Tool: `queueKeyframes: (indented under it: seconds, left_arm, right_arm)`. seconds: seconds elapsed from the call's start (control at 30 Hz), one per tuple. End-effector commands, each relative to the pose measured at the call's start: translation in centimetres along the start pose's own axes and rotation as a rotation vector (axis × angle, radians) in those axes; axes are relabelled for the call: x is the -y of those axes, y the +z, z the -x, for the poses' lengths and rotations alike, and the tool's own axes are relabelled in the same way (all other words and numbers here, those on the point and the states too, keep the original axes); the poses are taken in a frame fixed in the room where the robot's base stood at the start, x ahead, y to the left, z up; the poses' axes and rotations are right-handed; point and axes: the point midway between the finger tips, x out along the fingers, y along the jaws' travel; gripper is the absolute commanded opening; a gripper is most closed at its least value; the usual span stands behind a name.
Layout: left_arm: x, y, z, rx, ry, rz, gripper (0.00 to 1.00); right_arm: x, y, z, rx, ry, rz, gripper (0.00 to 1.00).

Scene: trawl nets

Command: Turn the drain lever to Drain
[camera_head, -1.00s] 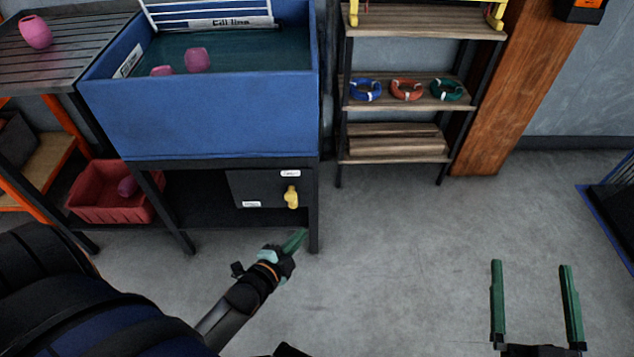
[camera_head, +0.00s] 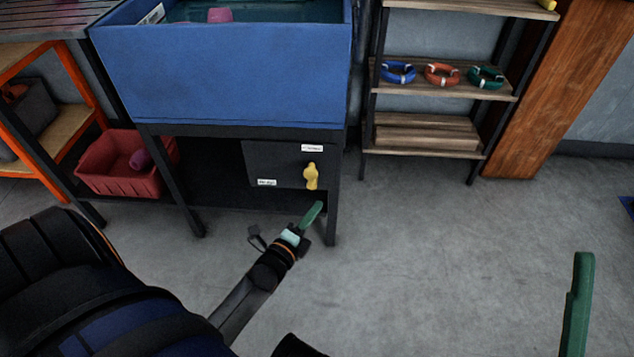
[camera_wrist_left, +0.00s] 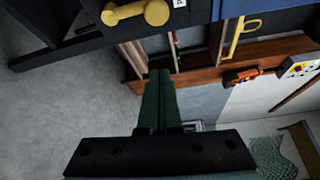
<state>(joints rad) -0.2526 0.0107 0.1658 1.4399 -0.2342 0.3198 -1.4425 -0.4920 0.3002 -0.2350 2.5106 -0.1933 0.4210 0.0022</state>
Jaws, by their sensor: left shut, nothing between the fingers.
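The yellow drain lever (camera_head: 311,177) is on a dark panel (camera_head: 275,165) under the blue tank (camera_head: 230,75). It looks roughly upright in the head view. A white label (camera_head: 312,148) is above it and another (camera_head: 267,182) is to its lower left; their words are too small to read. My left gripper (camera_head: 313,213) is shut and empty, just below the lever in the picture and apart from it. The left wrist view shows its green fingers (camera_wrist_left: 160,98) together and the lever (camera_wrist_left: 135,12) at the top edge. My right gripper shows one green finger (camera_head: 577,305), with no finger against it.
The tank stand's black front leg (camera_head: 333,205) is close beside my left gripper. A red crate (camera_head: 125,175) is at the left. A wooden shelf (camera_head: 425,152) with coloured rings stands behind right. The floor (camera_head: 430,260) in the middle is clear.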

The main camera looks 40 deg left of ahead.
Motion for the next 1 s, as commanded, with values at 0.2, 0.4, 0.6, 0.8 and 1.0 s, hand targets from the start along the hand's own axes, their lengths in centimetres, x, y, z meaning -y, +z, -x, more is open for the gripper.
queueKeyframes:
  seconds: [0.2, 0.4, 0.6, 0.8, 1.0]
  left_arm:
    - [-0.2, 0.0, -3.4, 0.000, -0.005, -0.002, 0.00]
    - [-0.3, 0.0, -7.8, 0.000, -0.004, -0.001, 0.00]
    - [-0.2, 1.6, -9.2, 0.000, 0.001, -0.007, 0.00]
    - [-0.1, 3.4, -8.5, 0.000, 0.001, -0.001, 0.00]
    - [0.0, 3.8, -8.3, -0.001, 0.001, 0.000, 0.00]
  right_arm:
    - [0.6, 1.1, 1.0, 0.004, -0.002, -0.018, 1.00]
    - [1.3, 2.4, 2.3, 0.014, -0.005, -0.037, 1.00]
    - [1.8, 3.1, 2.8, 0.024, -0.015, -0.026, 1.00]
    - [1.9, 3.2, 2.9, 0.023, -0.017, -0.023, 1.00]
    - [1.9, 3.2, 2.9, 0.023, -0.016, -0.023, 1.00]
